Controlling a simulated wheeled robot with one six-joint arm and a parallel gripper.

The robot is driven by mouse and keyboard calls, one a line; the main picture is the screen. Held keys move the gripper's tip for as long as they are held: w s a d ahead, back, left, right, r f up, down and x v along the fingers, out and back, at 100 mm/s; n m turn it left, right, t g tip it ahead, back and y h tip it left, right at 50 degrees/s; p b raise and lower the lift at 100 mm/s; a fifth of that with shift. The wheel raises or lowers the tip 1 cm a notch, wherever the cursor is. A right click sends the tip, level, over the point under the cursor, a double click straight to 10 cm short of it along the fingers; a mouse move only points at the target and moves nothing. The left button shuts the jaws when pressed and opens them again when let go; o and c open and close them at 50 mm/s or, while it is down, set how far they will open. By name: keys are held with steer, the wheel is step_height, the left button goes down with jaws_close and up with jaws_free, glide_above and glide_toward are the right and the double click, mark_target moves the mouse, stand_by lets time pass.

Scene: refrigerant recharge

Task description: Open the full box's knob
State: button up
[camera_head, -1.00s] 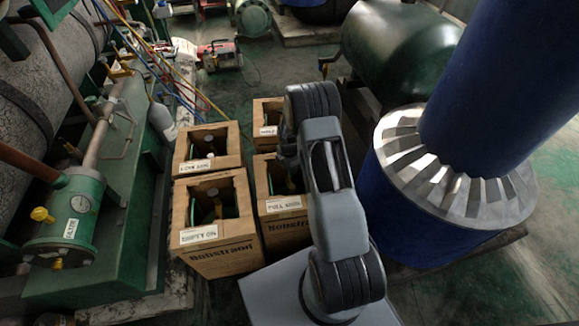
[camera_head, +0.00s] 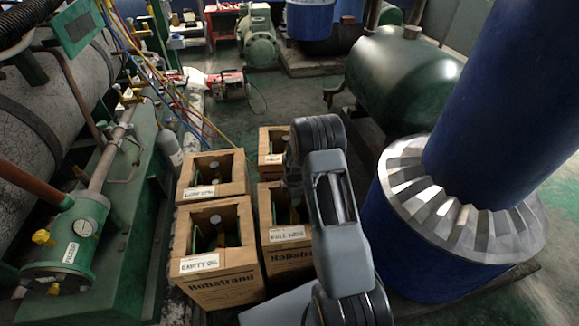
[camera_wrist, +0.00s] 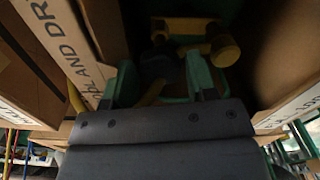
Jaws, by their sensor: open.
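The full box (camera_head: 287,234) is a brown cardboard carton with an open top and a white label reading "FULL". It stands in the right front of a group of boxes. My arm reaches over its right side and hides part of it. In the wrist view my gripper (camera_wrist: 160,84) is open inside a box, its two green fingers spread apart. A dull yellow knob (camera_wrist: 222,49) shows just beyond the right finger, and the fingers are not closed on it. The box's interior is dark, so I cannot tell whether a finger touches the knob.
An "EMPTY" box (camera_head: 215,265) stands left of the full box, with more open boxes (camera_head: 212,176) behind. A large blue cylinder with a metal-segmented collar (camera_head: 462,205) stands close on the right. Green machinery (camera_head: 75,245) lines the left. Some floor is clear behind the boxes.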

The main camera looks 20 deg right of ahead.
steer(key=m+b, duration=0.1)
steer(key=m, duration=0.6)
steer(key=m+b, duration=0.1)
steer(key=m, duration=0.6)
steer(key=m+b, duration=0.2)
steer(key=m, duration=0.5)
steer(key=shift+f, duration=0.15)
steer(key=m+b, duration=0.3)
steer(key=m, duration=0.2)
steer(key=shift+m, duration=0.3)
step_height(320, 180, up, 15)
steer(key=p, duration=0.6)
steer(key=s+a+r+n+p, duration=0.2)
steer(key=s+a+r, duration=0.1)
steer(key=r, duration=0.4)
steer(key=s+a+r+n+t+p, duration=0.1)
steer(key=s+a+r+n+p, duration=0.1)
steer(key=s+r, duration=0.3)
steer(key=shift+s+a+r+p, duration=0.2)
steer(key=shift+a+r+p, duration=0.4)
steer(key=shift+r, duration=1.2)
steer(key=shift+d, duration=0.15)
